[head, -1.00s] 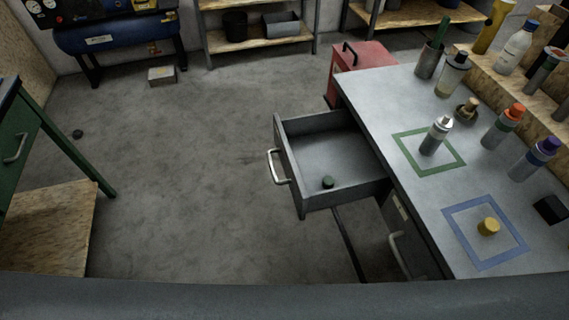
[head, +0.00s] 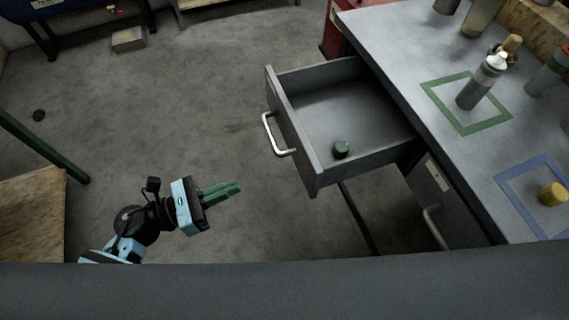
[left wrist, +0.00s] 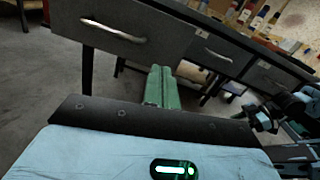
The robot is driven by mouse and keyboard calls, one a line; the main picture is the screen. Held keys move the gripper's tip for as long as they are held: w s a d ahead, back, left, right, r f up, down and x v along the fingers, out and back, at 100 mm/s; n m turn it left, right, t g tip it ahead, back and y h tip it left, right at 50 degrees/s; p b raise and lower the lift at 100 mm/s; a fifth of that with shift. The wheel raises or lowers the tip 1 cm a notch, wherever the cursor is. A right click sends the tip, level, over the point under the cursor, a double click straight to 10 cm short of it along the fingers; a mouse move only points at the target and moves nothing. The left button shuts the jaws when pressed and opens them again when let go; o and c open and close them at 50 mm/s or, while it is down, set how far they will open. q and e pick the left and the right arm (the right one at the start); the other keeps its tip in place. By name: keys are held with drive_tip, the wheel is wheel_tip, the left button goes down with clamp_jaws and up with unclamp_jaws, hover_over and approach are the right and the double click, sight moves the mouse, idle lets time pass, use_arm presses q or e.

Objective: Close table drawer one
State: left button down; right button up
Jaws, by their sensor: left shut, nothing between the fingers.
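The grey table drawer (head: 303,153) is pulled far out from the table on its left side. Its silver handle (head: 277,136) is on the front panel. A small green cylinder (head: 341,149) lies inside the drawer. My left gripper (head: 238,187) is shut and empty, with green fingers. It is left of and in front of the drawer, apart from the handle. In the left wrist view the fingers (left wrist: 162,88) point toward the table, with the drawer front (left wrist: 110,27) at upper left. My right gripper is not in the head view; dark and light-blue robot parts show at the left wrist view's right edge.
The grey table (head: 400,50) carries a bottle (head: 483,82) in a green square and a yellow cylinder (head: 553,194) in a blue square. A second drawer handle (head: 435,228) is lower on the table.

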use_arm(q)
drive_tip(key=m+g, duration=0.1)
drive_tip(key=m, duration=0.2)
drive_tip(key=p, duration=0.2)
approach(303, 165)
drive_tip(key=shift+n, duration=0.3)
drive_tip(key=x, duration=0.5)
drive_tip(key=shift+w+d, duration=0.15)
drive_tip(key=shift+d, duration=0.1)
drive_tip(key=shift+w+d+f, duration=0.1)
drive_tip(key=shift+w+d, duration=0.1)
drive_tip(key=shift+d, duration=0.4)
drive_tip(key=shift+d, duration=0.1)
